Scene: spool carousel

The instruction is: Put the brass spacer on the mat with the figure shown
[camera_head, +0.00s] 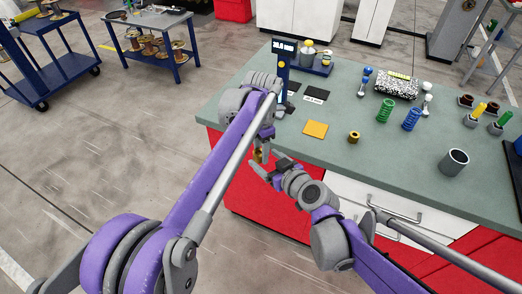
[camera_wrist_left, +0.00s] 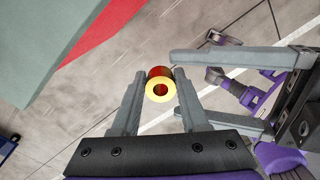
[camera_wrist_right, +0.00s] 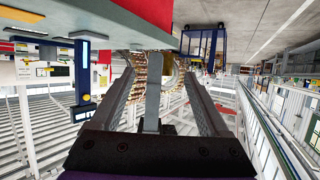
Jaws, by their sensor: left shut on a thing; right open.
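My left gripper (camera_head: 264,150) is shut on a brass spacer, a short ring that shows in the left wrist view (camera_wrist_left: 160,91) with a reddish bore, held in the air off the table's front edge. My right gripper (camera_head: 268,172) is open close beside it; in the right wrist view a grey bar, seemingly a left finger, stands between its fingers (camera_wrist_right: 160,95). Another brass ring (camera_head: 354,137) stands on the table. A dark mat (camera_head: 316,95) with a white label lies behind an orange mat (camera_head: 316,130). A blue gauge (camera_head: 284,47) shows a figure in mm, its digits small.
The green table (camera_head: 290,152) also carries a green spring (camera_head: 385,111), a blue spring (camera_head: 411,118), a grey cup (camera_head: 455,162), a speckled box (camera_head: 397,86) and several handled tools at the right. The table's front, around the orange mat, has free room.

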